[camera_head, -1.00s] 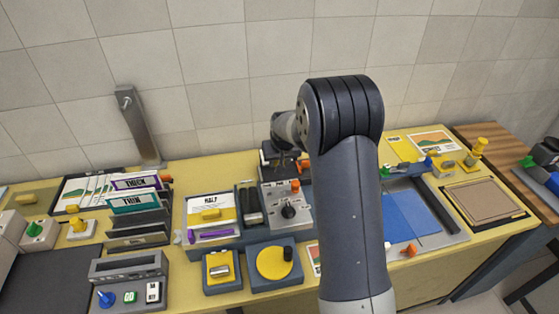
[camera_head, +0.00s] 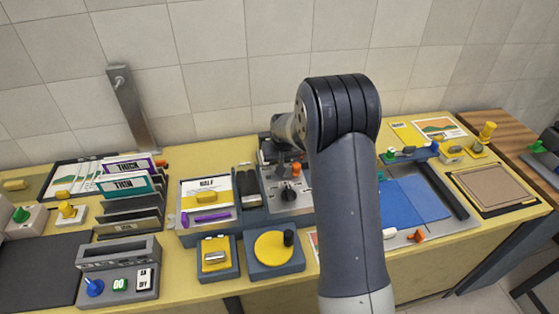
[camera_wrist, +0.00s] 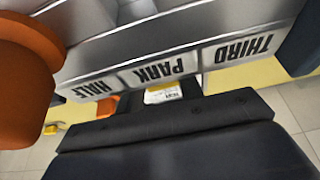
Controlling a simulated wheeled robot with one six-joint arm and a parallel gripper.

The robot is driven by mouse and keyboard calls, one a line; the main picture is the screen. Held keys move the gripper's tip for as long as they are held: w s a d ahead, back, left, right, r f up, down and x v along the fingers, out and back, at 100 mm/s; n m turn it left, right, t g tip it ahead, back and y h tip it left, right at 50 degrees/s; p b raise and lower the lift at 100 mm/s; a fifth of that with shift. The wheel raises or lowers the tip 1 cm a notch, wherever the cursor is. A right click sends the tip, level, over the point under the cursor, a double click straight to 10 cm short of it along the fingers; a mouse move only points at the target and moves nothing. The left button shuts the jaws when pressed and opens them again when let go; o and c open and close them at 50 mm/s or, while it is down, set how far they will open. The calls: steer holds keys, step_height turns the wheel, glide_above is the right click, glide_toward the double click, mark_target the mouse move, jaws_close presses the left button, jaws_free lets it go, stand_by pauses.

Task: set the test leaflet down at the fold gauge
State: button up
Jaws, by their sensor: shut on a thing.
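In the head view my gripper (camera_head: 284,157) is mostly behind my own arm, low over the grey fold unit (camera_head: 278,197). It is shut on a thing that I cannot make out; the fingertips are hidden. In the wrist view a metal edge reads THIRD, PARK and HALF upside down (camera_wrist: 160,70), with a large orange part (camera_wrist: 25,60) close on the left. A printed sheet (camera_head: 313,240) is partly behind my arm.
A blue mat (camera_head: 410,203) and a tan pad (camera_head: 494,185) lie right. Upright THICK and THIN folders (camera_head: 130,185) stand left. A yellow disc (camera_head: 272,246) sits in front. The counter is crowded.

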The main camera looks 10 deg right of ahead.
steer(key=shift+f, duration=0.1)
steer(key=o, duration=1)
steer(key=v, duration=1)
steer(key=shift+s+r+b, duration=0.15)
steer(key=shift+r+b, duration=0.2)
steer(key=shift+b, duration=0.05)
steer(key=shift+f, duration=0.1)
steer(key=x, duration=1)
steer(key=shift+f+p, duration=0.1)
steer(key=shift+p, duration=0.3)
steer(key=shift+w+r+p, duration=0.2)
steer(key=shift+r+p, duration=0.05)
steer(key=shift+p, duration=0.2)
steer(key=shift+r+p, duration=0.95)
steer(key=shift+r, duration=0.25)
